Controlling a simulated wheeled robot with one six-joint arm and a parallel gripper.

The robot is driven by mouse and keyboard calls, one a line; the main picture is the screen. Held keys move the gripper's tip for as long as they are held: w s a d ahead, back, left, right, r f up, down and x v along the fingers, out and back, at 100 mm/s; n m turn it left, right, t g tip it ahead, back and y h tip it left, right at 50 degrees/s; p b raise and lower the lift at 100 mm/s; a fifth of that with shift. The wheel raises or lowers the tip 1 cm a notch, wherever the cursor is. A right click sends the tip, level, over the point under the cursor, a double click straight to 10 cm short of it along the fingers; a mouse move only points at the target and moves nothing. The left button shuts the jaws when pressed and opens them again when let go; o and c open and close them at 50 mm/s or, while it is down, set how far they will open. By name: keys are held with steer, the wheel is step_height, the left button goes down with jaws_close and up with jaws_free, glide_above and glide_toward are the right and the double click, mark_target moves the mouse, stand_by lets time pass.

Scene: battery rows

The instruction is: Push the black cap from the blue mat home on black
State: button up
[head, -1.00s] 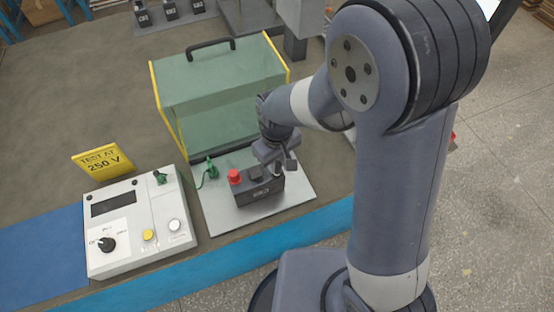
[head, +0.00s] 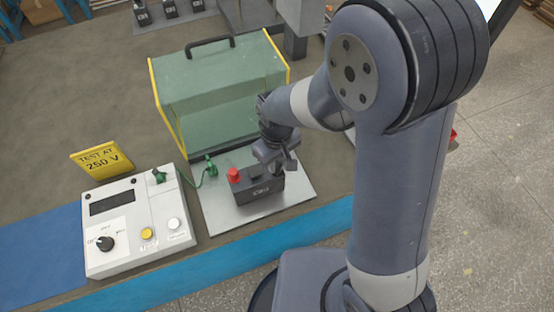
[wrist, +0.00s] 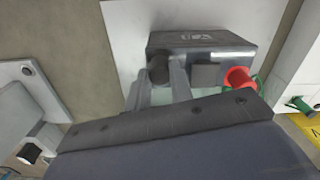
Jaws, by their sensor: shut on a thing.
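The dark grey battery (head: 258,192) stands on a light metal plate (head: 305,190), with a red cap (head: 233,175) on its left terminal. My gripper (head: 276,166) is low over the battery's right end. In the wrist view my gripper (wrist: 157,88) is shut on the black cap (wrist: 158,69), one finger on each side. The cap is at the battery's black-terminal end, across from the red cap (wrist: 239,78). Whether it is fully seated cannot be seen. In the head view the gripper hides the cap. The blue mat (head: 40,262) at left shows bare.
A green clear cover (head: 215,85) with yellow edges and a black handle stands just behind the battery. A white tester (head: 135,225) with a yellow sign (head: 102,160) and a green lead (head: 208,170) stands at left. Several batteries (head: 170,8) sit at the back.

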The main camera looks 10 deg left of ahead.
steer(key=shift+f+b, duration=0.3)
steer(key=shift+f, duration=0.1)
stand_by(0.3)
steer(key=o, duration=1)
steer(key=shift+o, duration=0.5)
steer(key=o, duration=0.4)
steer(key=shift+r, duration=0.1)
steer(key=shift+r+p, duration=2.65)
steer(key=shift+r, duration=0.85)
